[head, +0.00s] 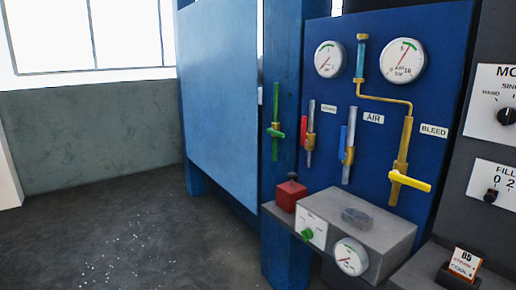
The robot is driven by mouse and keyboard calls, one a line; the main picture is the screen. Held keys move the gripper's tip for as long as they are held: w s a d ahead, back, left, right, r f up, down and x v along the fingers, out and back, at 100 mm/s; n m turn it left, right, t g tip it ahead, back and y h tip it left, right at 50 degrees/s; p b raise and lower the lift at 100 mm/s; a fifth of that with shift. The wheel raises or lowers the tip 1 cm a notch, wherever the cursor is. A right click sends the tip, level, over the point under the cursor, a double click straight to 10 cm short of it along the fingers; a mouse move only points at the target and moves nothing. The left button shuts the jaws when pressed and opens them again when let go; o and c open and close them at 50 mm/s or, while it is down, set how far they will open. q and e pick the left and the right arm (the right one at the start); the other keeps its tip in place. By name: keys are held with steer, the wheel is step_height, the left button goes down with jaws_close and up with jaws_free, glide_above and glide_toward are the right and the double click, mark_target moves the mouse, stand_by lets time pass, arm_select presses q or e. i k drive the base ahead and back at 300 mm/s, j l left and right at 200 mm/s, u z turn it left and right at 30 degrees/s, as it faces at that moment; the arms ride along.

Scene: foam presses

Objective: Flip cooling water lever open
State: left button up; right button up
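Several valve levers show in the head view. A green lever (275,132) sits across a green vertical pipe on the blue post. A red lever (304,124) stands upright beside a pipe on the blue panel. A blue lever (343,140) stands upright beside another pipe, near the AIR label (373,118). A yellow lever (411,181) sticks out sideways at the foot of a brass pipe, below the BLEED label (433,131). No readable label marks any lever as cooling water, so I cannot tell which it is. Neither of my grippers is in view.
Two round gauges (403,62) sit high on the blue panel (385,95). A grey ledge box (375,225) juts out below, with a red block (291,194) and a lower gauge (350,257). A dark control panel (492,150) stands right.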

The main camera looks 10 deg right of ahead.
mark_target(270, 130)
steer(key=i+j+z, duration=0.2)
steer(key=i+z, duration=0.15)
steer(key=i, duration=0.15)
steer(key=i+j+z, duration=0.4)
steer(key=i, duration=0.15)
